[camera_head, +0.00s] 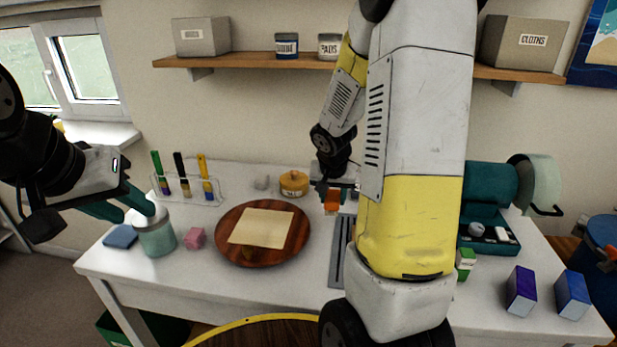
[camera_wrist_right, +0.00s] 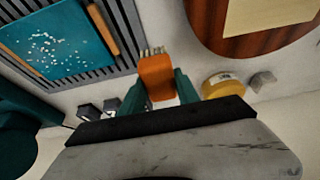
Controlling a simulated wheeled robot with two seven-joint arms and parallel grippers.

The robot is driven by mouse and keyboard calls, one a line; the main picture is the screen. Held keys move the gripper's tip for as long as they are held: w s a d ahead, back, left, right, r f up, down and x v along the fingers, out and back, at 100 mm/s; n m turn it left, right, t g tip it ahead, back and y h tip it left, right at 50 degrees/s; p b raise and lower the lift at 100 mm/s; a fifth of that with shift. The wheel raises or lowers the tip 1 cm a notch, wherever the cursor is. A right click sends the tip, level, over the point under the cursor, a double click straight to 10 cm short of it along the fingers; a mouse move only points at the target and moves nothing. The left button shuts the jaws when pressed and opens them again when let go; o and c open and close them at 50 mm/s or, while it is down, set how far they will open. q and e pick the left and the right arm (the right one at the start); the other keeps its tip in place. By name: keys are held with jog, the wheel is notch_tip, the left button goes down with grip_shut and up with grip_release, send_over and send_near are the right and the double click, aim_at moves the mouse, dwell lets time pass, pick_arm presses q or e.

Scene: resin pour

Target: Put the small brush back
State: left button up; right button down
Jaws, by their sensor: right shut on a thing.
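My right gripper (camera_wrist_right: 160,88) is shut on the small brush (camera_wrist_right: 157,75), an orange block with pale bristles at its far end. In the head view the brush (camera_head: 332,202) hangs below my right gripper (camera_head: 328,188), behind the wooden round board. My left gripper (camera_head: 120,205) has its teal fingers apart beside the lidded glass jar (camera_head: 157,240); whether it touches the jar is unclear. A clear rack (camera_head: 208,198) with several coloured-handled brushes stands at the back left.
The round board (camera_head: 233,255) bears a pale sheet (camera_head: 262,227). A yellow tin (camera_head: 294,183) stands behind it. A grey slatted mat (camera_head: 337,268) lies right of it; the wrist view shows a teal plate with white specks (camera_wrist_right: 50,50) there. My right arm hides much of the table.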

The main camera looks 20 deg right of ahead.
jog(key=w+d, duration=0.1)
jog(key=w, duration=0.3)
jog(key=w+d+f, duration=0.1)
jog(key=w+d, duration=0.1)
jog(key=w, duration=0.3)
jog(key=w+d, duration=0.2)
jog(key=w, duration=0.2)
jog(key=shift+w+f, duration=0.2)
jog(key=shift+w, duration=0.15)
jog(key=shift+f, duration=1.75)
jog(key=shift+f, duration=0.1)
jog(key=c, duration=0.9)
grip_release()
jog(key=shift+d, duration=0.1)
